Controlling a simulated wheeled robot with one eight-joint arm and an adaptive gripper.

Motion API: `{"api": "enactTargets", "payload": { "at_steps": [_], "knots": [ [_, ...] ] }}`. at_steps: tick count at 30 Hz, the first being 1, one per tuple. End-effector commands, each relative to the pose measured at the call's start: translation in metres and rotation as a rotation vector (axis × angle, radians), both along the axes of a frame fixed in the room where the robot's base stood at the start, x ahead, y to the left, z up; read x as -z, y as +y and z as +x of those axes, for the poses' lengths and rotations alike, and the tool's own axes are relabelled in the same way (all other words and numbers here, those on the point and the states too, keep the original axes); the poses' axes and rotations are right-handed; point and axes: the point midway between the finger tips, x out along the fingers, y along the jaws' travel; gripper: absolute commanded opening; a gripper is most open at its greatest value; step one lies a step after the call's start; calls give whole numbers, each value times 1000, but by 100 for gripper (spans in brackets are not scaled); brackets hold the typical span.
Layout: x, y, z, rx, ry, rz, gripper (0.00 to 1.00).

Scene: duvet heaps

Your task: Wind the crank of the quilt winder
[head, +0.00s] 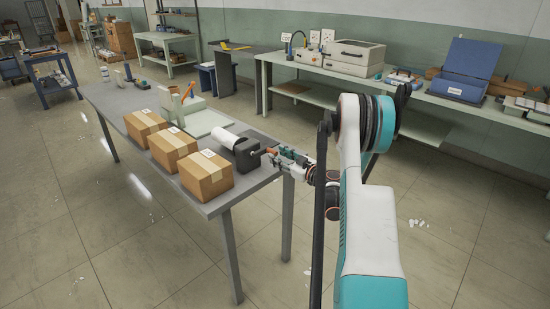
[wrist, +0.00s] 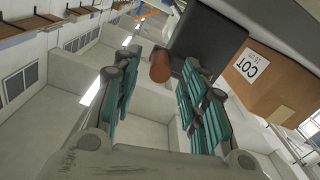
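The quilt winder is a dark grey block (head: 246,153) with a white roll (head: 224,139) on its left, near the table's right edge. Its crank handle is a short brown-orange grip (head: 263,152) on the side facing my arm. In the wrist view the handle (wrist: 160,68) points toward the camera, in front of the dark block (wrist: 208,42). My gripper (head: 275,153) is at the handle; in the wrist view its teal-padded fingers (wrist: 160,72) stand wide apart, with the handle between or just beyond the tips. I see gaps on both sides of it. The crank's arm is hidden.
Several cardboard boxes line the table's near edge; the closest box (head: 206,177) is beside the winder and shows a label in the wrist view (wrist: 268,78). A pale green tray (head: 205,121) lies behind. A workbench (head: 300,92) runs along the wall. Floor around the table is mostly clear.

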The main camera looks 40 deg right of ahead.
Motion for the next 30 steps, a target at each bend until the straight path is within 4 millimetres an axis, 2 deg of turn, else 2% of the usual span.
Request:
{"api": "enactTargets", "payload": {
  "at_steps": [1, 6, 17, 18, 23, 30],
  "knots": [
    [2, 1, 8, -2, 0, 0, 40],
    [1, 2, 24, -1, 0, 0, 40],
    [-1, 2, 29, 0, 0, 0, 40],
    [-1, 2, 29, 0, 0, 0, 35],
    [-1, 2, 28, 0, 0, 0, 0],
    [-3, 2, 28, 0, -2, -28, 0]
  ]
}}
